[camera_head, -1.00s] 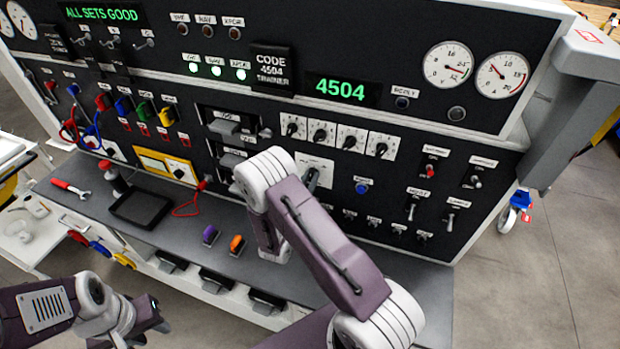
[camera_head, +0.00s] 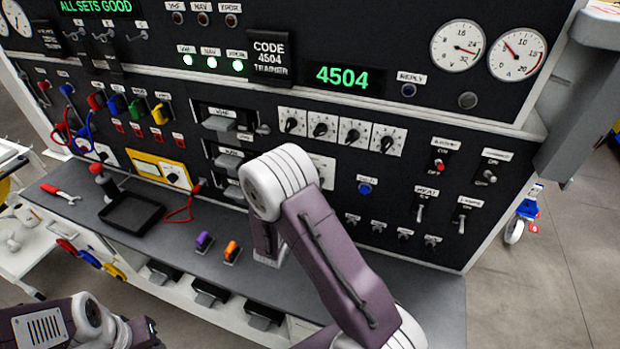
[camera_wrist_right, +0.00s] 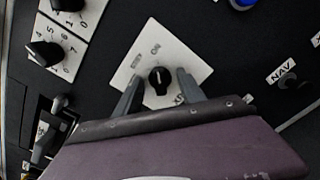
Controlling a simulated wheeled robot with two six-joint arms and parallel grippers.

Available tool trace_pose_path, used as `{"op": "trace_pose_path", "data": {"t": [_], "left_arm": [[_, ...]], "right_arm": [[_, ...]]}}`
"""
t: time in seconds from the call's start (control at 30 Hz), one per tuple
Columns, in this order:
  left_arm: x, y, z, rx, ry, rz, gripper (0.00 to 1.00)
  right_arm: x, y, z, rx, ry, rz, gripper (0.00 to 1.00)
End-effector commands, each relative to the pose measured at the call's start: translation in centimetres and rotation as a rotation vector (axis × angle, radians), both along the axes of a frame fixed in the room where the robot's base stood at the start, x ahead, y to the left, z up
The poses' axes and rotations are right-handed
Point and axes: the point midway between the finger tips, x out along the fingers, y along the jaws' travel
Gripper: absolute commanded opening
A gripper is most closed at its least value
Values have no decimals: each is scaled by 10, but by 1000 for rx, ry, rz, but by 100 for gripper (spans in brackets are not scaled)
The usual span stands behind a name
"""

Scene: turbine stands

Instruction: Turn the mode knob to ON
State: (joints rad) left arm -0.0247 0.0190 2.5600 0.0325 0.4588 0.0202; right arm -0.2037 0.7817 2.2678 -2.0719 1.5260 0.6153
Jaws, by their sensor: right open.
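The mode knob (camera_wrist_right: 160,80) is a round black knob on a white square plate (camera_wrist_right: 193,66) in the right wrist view. The plate appears tilted there; one label seems to read ON, the others are too blurred to read. Which label the knob points at, I cannot tell. My right gripper (camera_wrist_right: 160,74) is open, with one grey finger on each side of the knob; contact cannot be made out. In the head view, my right arm hides the knob and most of its plate (camera_head: 325,168). My left gripper (camera_head: 146,332) is at the lower left, away from the panel.
Several numbered knobs (camera_head: 320,130) sit above the plate, and a blue button (camera_head: 364,188) is to its right. Drawer-like handles (camera_head: 219,124) are to the left. A black tray (camera_head: 132,212) and purple and orange items lie on the grey bench (camera_head: 175,243).

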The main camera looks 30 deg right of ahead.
Motion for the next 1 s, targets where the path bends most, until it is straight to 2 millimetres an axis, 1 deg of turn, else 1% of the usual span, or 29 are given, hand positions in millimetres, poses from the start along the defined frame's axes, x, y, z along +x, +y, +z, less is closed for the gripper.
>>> {"op": "trace_pose_path", "data": {"t": [0.27,0.7,0.8,1.0], "left_arm": [[0,0,0,0,0,0,36],[0,0,-8,0,0,0,36],[0,0,-9,0,0,0,36],[0,0,-8,0,0,0,36]], "right_arm": [[0,1,0,0,0,0,47],[-26,32,-1,0,0,4,47],[-30,37,0,0,0,2,47],[-33,38,0,-1,0,-1,47]]}}
